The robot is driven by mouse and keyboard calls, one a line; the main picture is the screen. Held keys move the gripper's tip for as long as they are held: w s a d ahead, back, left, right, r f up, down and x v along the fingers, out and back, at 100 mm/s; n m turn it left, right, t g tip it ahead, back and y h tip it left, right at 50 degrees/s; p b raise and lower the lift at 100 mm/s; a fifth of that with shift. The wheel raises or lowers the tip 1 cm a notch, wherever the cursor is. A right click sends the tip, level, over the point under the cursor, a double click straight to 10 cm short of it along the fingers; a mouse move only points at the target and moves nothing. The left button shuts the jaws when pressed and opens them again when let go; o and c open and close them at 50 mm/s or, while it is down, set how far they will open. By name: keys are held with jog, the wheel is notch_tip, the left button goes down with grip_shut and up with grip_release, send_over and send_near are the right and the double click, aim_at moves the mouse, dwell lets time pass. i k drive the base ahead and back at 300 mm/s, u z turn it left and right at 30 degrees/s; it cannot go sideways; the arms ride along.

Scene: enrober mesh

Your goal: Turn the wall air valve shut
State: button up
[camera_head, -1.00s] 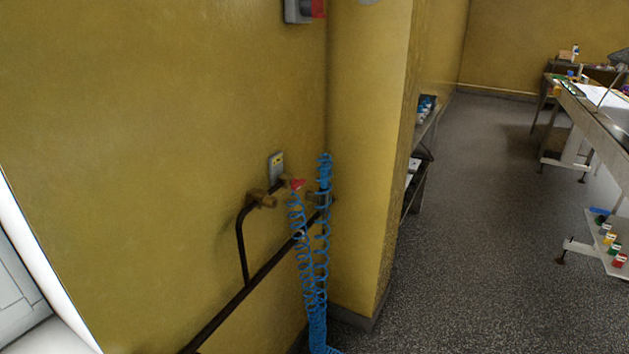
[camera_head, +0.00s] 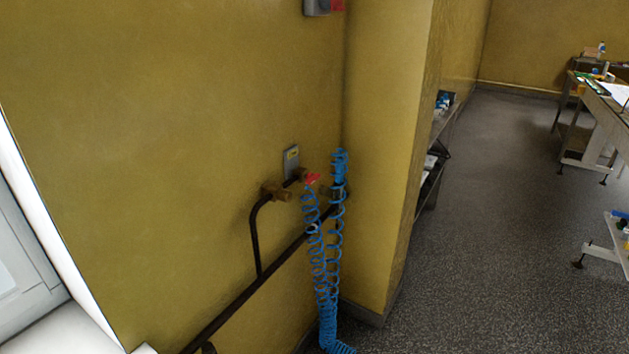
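The wall air valve (camera_head: 312,179) has a small red handle and sits on brass fittings (camera_head: 277,192) on the yellow wall, left of the corner. A dark pipe (camera_head: 252,235) runs from the fittings down to a sloping pipe along the wall. A blue coiled hose (camera_head: 318,250) hangs just below and beside the red handle and reaches the floor. The handle is small in view, and I cannot tell its exact angle. My gripper is not in view.
A grey plate (camera_head: 291,162) is on the wall above the valve. A yellow wall corner (camera_head: 380,160) juts out to the right, with a shelf (camera_head: 432,175) behind it. Open speckled floor (camera_head: 490,220) lies right, before steel tables (camera_head: 605,115). A white frame (camera_head: 50,225) stands at left.

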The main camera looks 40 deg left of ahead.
aim_at(311, 178)
jog(key=z, duration=0.1)
jog(key=k, duration=0.2)
jog(key=u, duration=2.95)
jog(key=k, duration=0.6)
jog(key=z, duration=0.2)
jog(key=i, duration=0.35)
